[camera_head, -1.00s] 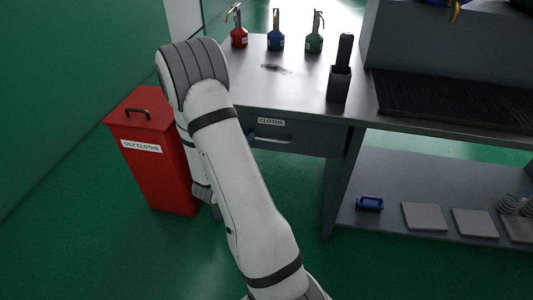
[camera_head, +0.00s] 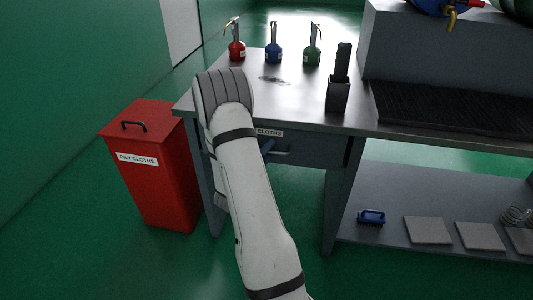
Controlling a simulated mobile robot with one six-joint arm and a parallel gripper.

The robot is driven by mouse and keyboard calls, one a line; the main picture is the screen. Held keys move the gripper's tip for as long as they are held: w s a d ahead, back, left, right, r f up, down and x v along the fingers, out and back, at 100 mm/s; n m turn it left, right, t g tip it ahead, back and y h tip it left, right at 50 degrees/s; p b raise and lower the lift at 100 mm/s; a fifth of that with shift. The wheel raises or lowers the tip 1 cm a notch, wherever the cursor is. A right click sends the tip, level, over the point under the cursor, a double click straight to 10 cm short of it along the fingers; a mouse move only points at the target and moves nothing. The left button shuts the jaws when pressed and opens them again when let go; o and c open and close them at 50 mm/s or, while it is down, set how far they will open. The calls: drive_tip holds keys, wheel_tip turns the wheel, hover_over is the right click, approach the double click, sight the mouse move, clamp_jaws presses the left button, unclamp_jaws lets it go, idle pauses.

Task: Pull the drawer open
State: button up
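The grey drawer (camera_head: 325,149) sits under the left part of the grey workbench top and carries a white "CLOTHS" label (camera_head: 270,132). It looks closed.
A red "OILY CLOTHS" bin (camera_head: 165,185) stands on the floor left of the bench. Red (camera_head: 236,50), blue (camera_head: 274,54) and green (camera_head: 312,57) cans and a dark holder (camera_head: 338,95) stand on top. A lower shelf (camera_head: 390,200) lies at right.

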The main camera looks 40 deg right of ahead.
clamp_jaws()
idle(0.3)
